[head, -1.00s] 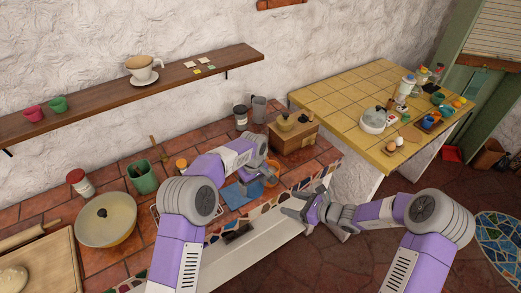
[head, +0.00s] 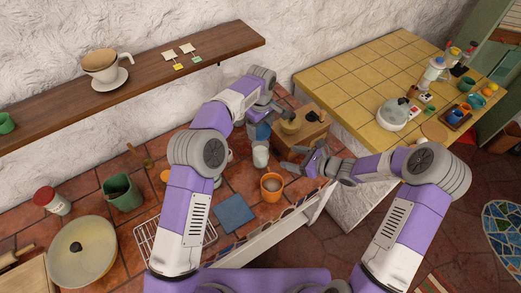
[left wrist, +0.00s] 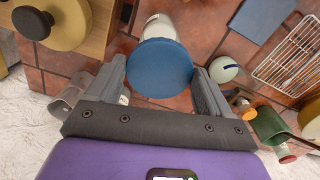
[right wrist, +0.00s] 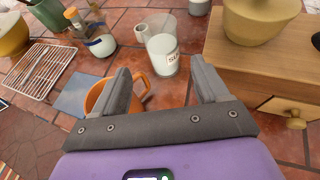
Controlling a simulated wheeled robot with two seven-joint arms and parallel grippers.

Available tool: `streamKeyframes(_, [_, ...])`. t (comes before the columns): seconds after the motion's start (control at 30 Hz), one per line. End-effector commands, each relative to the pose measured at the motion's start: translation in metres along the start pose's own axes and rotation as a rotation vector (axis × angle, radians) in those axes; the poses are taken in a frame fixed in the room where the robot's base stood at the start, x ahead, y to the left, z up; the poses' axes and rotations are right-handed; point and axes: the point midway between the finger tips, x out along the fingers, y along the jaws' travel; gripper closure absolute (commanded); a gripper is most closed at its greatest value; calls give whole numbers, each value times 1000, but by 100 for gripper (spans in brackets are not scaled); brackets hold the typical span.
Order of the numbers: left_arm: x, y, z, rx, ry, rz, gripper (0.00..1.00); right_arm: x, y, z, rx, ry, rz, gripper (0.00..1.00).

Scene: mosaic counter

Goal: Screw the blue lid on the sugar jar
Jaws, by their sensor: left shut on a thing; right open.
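My left gripper (head: 262,112) is shut on the blue lid (left wrist: 160,68), a flat round disc between its fingers. The lid also shows in the head view (head: 257,131), just above the sugar jar (head: 261,155). The jar is upright on the tiles, open-topped, clear with white contents and a partly visible "SU" label in the right wrist view (right wrist: 165,56). The lid looks apart from the jar. My right gripper (head: 312,160) is open and empty, to the right of the jar; its fingers (right wrist: 161,70) point toward it.
An orange mug (head: 271,188) stands close in front of the jar, near my right gripper. A wooden box with a drawer (right wrist: 262,75) is right of the jar. A blue mat (head: 234,213) and wire rack (head: 150,243) lie to the left.

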Motion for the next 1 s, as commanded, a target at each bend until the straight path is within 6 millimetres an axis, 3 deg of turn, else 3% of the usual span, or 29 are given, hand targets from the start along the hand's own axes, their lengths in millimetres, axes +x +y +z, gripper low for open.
streamKeyframes(0.23, [0, 0, 0, 0, 0, 0, 47, 2, 0, 0, 0, 0, 1, 26])
streamKeyframes(0.37, [0, 0, 0, 0, 0, 0, 47, 14, 0, 0, -1, 0, 3, 26])
streamKeyframes(0.8, [0, 0, 0, 0, 0, 0, 47, 94, 1, 0, 0, -1, 4, 26])
streamKeyframes(1.0, [0, 0, 0, 0, 0, 0, 47, 115, 0, 0, 0, 0, 1, 26])
